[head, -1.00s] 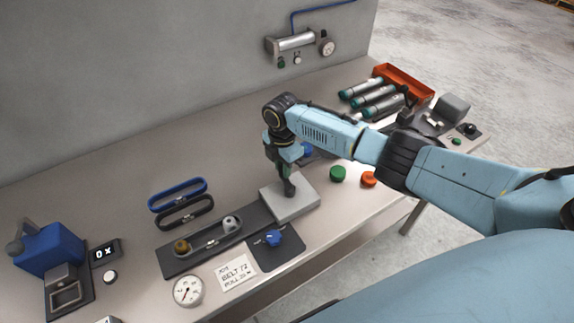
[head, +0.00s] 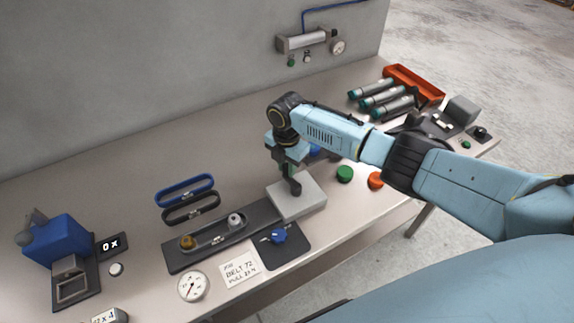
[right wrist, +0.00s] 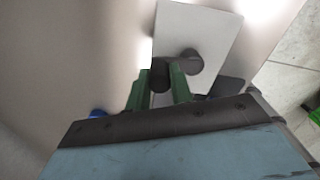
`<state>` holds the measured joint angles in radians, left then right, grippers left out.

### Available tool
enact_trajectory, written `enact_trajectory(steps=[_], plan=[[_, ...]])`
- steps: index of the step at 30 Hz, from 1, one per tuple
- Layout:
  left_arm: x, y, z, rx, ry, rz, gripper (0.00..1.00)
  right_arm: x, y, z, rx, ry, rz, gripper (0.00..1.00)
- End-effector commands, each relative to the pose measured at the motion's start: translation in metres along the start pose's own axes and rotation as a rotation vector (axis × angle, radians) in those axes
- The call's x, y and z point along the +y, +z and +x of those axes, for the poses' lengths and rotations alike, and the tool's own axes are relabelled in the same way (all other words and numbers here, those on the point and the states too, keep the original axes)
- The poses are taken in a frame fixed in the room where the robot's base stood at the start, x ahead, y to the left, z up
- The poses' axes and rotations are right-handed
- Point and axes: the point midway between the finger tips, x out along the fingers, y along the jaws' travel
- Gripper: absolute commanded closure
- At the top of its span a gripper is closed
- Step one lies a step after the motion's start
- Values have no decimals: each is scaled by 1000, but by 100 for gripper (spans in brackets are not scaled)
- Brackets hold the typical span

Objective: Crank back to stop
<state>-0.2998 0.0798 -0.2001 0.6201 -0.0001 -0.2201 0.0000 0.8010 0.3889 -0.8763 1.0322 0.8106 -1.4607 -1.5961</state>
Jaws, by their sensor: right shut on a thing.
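A light grey block (head: 312,202) at the right end of a dark tension rail (head: 182,262) carries a dark crank. The crank arm (head: 295,188) shows below my right gripper (head: 290,172). In the right wrist view, my green fingers (right wrist: 159,88) are shut on the dark crank knob (right wrist: 160,68); the round hub (right wrist: 190,62) is just to its right on the block. The rail holds a brass pulley (head: 187,242) and a grey pulley (head: 235,219). My left gripper is not in view.
A blue knob (head: 279,236) on a dark plate, a dial (head: 193,287) and a belt card (head: 240,273) lie in front. Blue (head: 184,190) and black (head: 190,209) belts lie behind the rail. Green (head: 344,174) and orange (head: 376,180) knobs are to the right.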

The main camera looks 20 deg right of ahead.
Motion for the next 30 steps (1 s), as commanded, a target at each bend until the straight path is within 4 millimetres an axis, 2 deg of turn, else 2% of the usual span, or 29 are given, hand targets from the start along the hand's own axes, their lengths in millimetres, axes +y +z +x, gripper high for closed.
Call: enact_trajectory(steps=[1, 5, 13, 17, 20, 30], plan=[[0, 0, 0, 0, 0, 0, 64, 1, -1, -1, 2, 3, 0, 74], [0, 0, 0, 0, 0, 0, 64, 1, -1, 0, 2, 2, 0, 57], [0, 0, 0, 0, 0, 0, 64, 0, 0, 0, 1, 1, 1, 56], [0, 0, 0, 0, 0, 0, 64, 1, 0, -8, 0, 2, 0, 56], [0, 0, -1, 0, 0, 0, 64, 1, 1, -24, -1, 4, 0, 56], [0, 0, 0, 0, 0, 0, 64, 1, 0, -98, 0, 5, 0, 56]])
